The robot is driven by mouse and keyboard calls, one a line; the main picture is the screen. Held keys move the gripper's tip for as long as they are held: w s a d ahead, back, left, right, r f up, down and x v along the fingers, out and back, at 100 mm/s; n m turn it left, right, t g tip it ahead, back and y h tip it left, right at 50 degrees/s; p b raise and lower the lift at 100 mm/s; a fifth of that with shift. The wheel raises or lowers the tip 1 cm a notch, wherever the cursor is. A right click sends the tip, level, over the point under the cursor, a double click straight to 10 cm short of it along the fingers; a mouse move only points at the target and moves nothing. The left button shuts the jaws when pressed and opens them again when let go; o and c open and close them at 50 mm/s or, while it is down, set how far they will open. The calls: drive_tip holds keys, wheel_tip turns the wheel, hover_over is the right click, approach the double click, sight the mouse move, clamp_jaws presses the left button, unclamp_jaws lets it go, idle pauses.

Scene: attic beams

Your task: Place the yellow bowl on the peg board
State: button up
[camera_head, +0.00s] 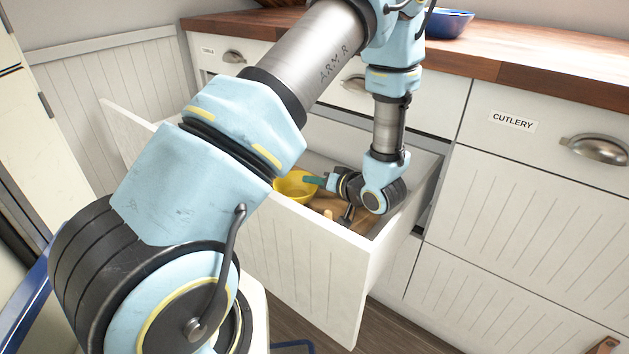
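The yellow bowl (291,188) is inside the open drawer, partly hidden behind my arm. My gripper (311,181) reaches down into the drawer from the right, with a teal finger at the bowl's right rim. I cannot tell whether the fingers are closed on the rim or whether the bowl is lifted. A brown wooden surface (356,221) with a short light peg and a dark upright piece shows in the drawer, right of the bowl; it looks like the peg board. Much of it is hidden by my arm and the drawer front.
The open white drawer (342,268) juts out from the cabinet, its walls close around my gripper. A wooden worktop (520,52) with a blue bowl (449,22) is above. A closed drawer labelled CUTLERY (540,135) is at right.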

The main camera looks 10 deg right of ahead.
drive_tip(key=o, duration=0.4)
drive_tip(key=shift+c, duration=0.2)
drive_tip(key=shift+r, duration=0.15)
drive_tip(key=p+v, duration=0.1)
drive_tip(key=v, duration=0.6)
drive_tip(key=shift+s+d+r, duration=0.1)
drive_tip(key=shift+s+r, duration=0.05)
drive_tip(key=shift+s, duration=0.05)
drive_tip(key=shift+w, duration=0.1)
